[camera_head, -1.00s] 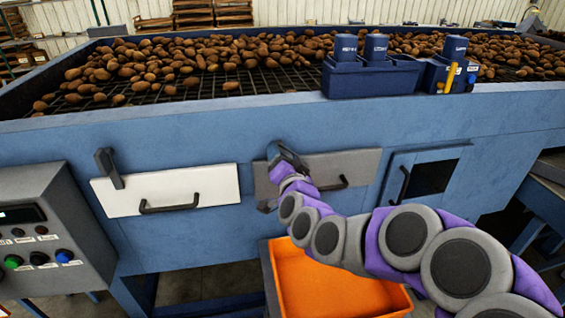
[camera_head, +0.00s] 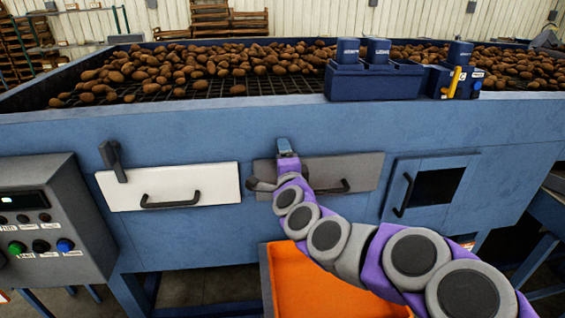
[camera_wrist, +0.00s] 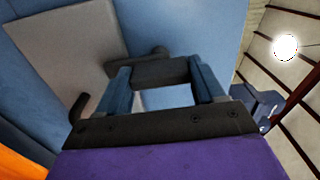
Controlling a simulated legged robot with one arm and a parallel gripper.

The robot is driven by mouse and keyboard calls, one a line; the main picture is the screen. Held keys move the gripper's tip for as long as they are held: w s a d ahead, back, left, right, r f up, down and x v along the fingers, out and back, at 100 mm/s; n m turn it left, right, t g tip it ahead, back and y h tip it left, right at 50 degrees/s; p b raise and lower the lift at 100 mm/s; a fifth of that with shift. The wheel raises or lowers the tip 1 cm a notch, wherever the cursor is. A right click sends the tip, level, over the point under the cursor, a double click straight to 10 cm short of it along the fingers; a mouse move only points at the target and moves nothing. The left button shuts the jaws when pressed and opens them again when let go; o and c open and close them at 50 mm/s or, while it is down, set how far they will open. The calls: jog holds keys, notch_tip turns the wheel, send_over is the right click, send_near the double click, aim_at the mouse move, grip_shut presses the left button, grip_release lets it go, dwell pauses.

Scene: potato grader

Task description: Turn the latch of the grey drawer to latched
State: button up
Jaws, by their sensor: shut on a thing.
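The grey drawer (camera_head: 358,165) sits shut in the blue grader front, with a black bar handle (camera_head: 335,187). My gripper (camera_head: 284,158) is at the drawer's upper left corner. In the wrist view, my gripper (camera_wrist: 163,80) has its two blue fingers on either side of a dark latch (camera_wrist: 155,70) and is shut on it. The latch's round end lies near the drawer's edge. A dark piece juts left beside my gripper in the head view; I cannot tell whether it is latch or gripper. My gripper hides most of the latch there, so its angle is unclear.
A white drawer (camera_head: 215,184) with its own dark latch (camera_head: 113,160) is to the left. An open-windowed blue door (camera_head: 425,190) is to the right. An orange bin (camera_head: 320,285) stands below. A grey control box (camera_head: 50,215) is at far left.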

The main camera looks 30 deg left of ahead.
jog(key=shift+w+d+f+m, duration=0.15)
jog(key=shift+f+m, duration=0.1)
jog(key=shift+m, duration=0.15)
jog(key=o, duration=1.2)
jog(key=shift+o, duration=1.4)
jog(key=shift+w+d+r, duration=0.1)
jog(key=shift+d, duration=0.1)
jog(key=shift+o, duration=0.2)
jog(key=shift+d, duration=0.15)
jog(key=b+v, duration=0.4)
jog(key=v, duration=1.3)
jog(key=shift+d, duration=0.2)
